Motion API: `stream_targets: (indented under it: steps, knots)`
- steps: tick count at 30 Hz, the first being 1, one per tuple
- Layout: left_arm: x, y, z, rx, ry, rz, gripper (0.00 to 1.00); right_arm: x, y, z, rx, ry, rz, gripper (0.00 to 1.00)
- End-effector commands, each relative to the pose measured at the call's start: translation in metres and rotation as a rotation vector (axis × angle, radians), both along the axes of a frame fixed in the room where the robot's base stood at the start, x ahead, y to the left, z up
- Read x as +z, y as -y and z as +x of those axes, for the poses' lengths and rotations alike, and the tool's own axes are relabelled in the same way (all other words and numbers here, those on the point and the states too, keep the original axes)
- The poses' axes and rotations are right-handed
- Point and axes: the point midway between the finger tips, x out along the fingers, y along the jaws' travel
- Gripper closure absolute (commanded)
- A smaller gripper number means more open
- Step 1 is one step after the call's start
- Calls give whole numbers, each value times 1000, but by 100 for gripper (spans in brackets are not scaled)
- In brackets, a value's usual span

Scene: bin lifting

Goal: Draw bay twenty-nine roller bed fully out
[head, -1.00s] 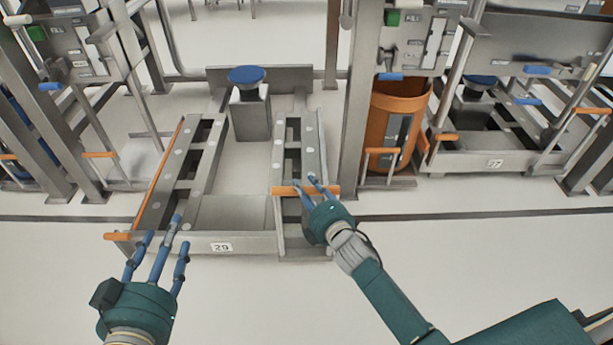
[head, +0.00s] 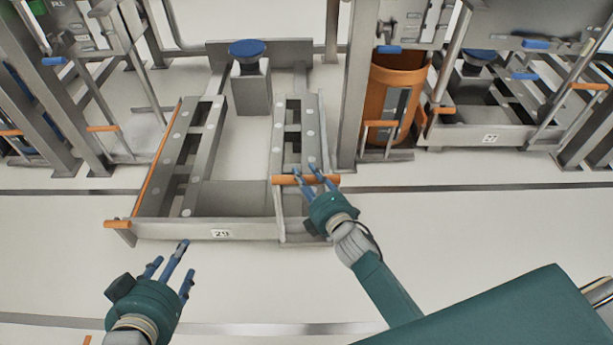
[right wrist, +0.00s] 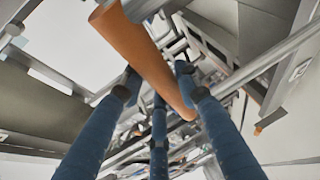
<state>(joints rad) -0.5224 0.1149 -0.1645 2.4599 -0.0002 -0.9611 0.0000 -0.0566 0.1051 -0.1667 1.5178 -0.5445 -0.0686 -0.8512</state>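The bay 29 roller bed (head: 150,228) is a grey frame with two roller rails and a "29" plate on its front bar. It extends from the rack onto the floor, past the dark floor line. An orange crossbar handle (head: 330,179) sits on its right rail. My right gripper (head: 312,176) has its blue fingers around this handle. In the right wrist view, the handle (right wrist: 140,50) runs diagonally between the fingers. Their tips are partly hidden. My left gripper (head: 177,262) is open and empty, in front of the bed's left side, apart from it.
A blue-topped grey post (head: 249,88) stands behind the bed. An orange bin (head: 393,85) stands right of it, past a rack upright (head: 353,85). The bay 27 bed (head: 470,135) is farther right. The floor before the bed is clear.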

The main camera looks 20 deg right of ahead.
Motion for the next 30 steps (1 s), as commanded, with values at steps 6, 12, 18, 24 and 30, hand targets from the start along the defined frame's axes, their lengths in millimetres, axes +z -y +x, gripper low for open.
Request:
stream_targets:
  steps: [6,12,18,24,30]
  knots:
    - [0,0,0,0,1,0,49,-2,1,0,-1,-4,-3,48]
    - [0,0,0,-1,0,-1,49,-1,1,-2,-1,-2,0,48]
    - [0,0,0,-1,0,-1,49,3,4,-26,0,-3,0,48]
    - [0,0,0,-1,1,-1,49,10,9,-69,0,-5,-2,48]
    - [0,0,0,-1,1,-1,49,16,14,-103,-3,-5,-1,48]
